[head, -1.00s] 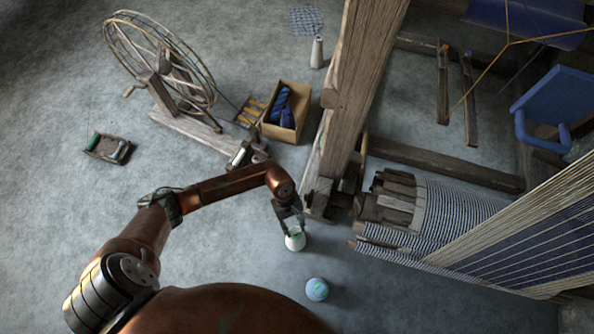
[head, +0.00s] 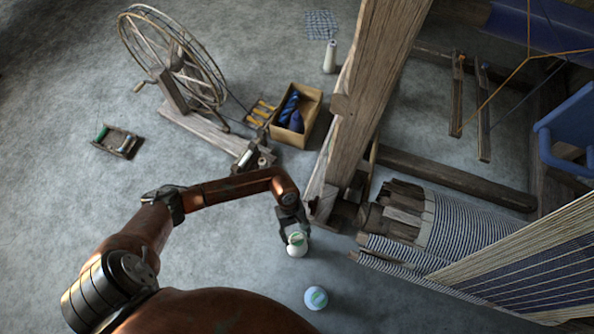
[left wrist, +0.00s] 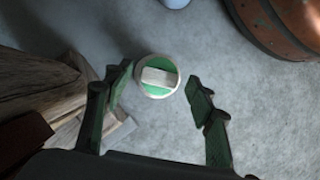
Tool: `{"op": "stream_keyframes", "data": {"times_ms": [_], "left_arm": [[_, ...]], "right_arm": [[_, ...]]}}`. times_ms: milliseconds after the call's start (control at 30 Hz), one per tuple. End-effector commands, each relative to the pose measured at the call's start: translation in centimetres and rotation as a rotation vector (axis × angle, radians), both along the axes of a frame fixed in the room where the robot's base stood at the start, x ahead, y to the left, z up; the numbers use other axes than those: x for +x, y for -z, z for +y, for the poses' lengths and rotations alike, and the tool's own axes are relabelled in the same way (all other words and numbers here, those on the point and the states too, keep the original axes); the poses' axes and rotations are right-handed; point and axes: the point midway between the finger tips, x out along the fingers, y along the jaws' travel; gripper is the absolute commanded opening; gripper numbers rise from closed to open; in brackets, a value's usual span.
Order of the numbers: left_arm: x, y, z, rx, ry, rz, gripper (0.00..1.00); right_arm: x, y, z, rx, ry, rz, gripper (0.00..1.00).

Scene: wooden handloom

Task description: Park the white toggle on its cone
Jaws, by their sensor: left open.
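A white cone with a green top (head: 297,250) stands on the floor left of the loom. In the left wrist view, a short pale bar, the white toggle (left wrist: 159,77), lies across the round green top (left wrist: 170,88). It looks flat on it, but I cannot tell whether it touches. My left gripper (head: 291,232) is over the cone and partly hides it in the head view. In the left wrist view, its green fingers (left wrist: 157,92) are open, one on each side of the cone top, with gaps to both. My right gripper is not in view.
A pale blue round thing with green on it (head: 316,298) stands close by on the floor. The wooden loom post (head: 362,95) and striped cloth roll (head: 465,222) are to the right. A spinning wheel (head: 172,60) and box (head: 298,115) lie behind.

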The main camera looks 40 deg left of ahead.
Motion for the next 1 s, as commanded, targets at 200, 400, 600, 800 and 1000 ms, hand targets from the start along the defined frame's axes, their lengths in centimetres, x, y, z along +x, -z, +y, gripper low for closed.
{"op": "stream_keyframes", "data": {"times_ms": [200,400,600,800,1000], "left_arm": [[0.0,0.0,0.0,0.0,0.0,0.0,0.53],[0.3,-1.0,0.4,0.0,0.0,-0.003,0.53],[1.2,-4.5,1.7,0.002,0.001,-0.004,0.53],[1.9,-8.2,3.0,0.003,0.001,-0.003,0.53],[2.4,-10.5,3.7,0.001,0.0,0.001,0.53]], "right_arm": [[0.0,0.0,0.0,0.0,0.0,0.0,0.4],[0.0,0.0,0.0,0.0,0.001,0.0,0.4],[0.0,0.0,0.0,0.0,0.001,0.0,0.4],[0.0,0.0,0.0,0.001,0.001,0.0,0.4],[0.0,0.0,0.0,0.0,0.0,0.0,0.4]]}}
